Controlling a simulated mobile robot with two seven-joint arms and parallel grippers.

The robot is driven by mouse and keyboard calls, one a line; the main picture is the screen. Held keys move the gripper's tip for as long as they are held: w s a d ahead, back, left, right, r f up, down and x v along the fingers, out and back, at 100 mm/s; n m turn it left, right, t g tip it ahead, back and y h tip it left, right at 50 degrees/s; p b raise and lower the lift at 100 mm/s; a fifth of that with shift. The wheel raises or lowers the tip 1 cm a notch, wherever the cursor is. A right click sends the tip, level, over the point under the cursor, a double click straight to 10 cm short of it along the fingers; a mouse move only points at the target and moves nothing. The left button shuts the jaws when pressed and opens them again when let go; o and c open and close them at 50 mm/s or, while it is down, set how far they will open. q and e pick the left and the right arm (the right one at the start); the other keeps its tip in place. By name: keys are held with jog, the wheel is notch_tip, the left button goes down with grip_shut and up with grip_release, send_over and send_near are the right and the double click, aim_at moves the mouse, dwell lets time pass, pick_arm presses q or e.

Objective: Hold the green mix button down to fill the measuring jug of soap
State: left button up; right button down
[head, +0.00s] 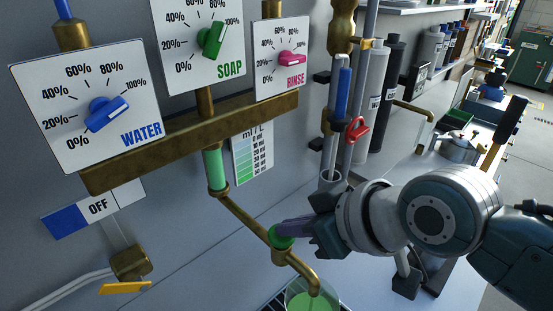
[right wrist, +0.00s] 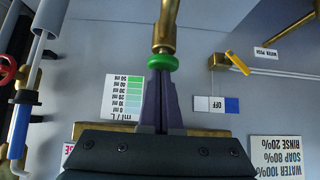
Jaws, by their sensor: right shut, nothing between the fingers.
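The green mix button (head: 279,239) sits on the brass pipe at the lower middle of the head view. It also shows in the right wrist view (right wrist: 163,63). My right gripper (head: 292,229) is shut and empty, with its purple fingertips at the button. They appear to touch it, but I cannot tell whether it is pressed down. The measuring jug (head: 330,299) stands under the spout with green liquid in it, cut off by the bottom edge. The soap dial (head: 211,40) has a green knob. My left gripper is not in view.
A water dial (head: 103,112) and a rinse dial (head: 291,58) flank the soap dial above a brass pipe (head: 190,142). A green-filled sight tube (head: 215,169) hangs beside a ml scale (head: 252,158). A yellow lever (head: 125,288) is at lower left. Bottles (head: 378,75) stand right.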

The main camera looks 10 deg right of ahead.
jog(key=shift+s+d+f, duration=0.15)
jog(key=shift+s+f, duration=0.1)
jog(key=shift+f, duration=0.1)
jog(key=s+d+r+p, duration=0.2)
jog(key=r, duration=0.4)
jog(key=s+d+r+p, duration=0.2)
jog(key=s+r, duration=0.1)
jog(key=r, duration=0.2)
jog(key=shift+r, duration=0.35)
jog(key=shift+s, duration=0.1)
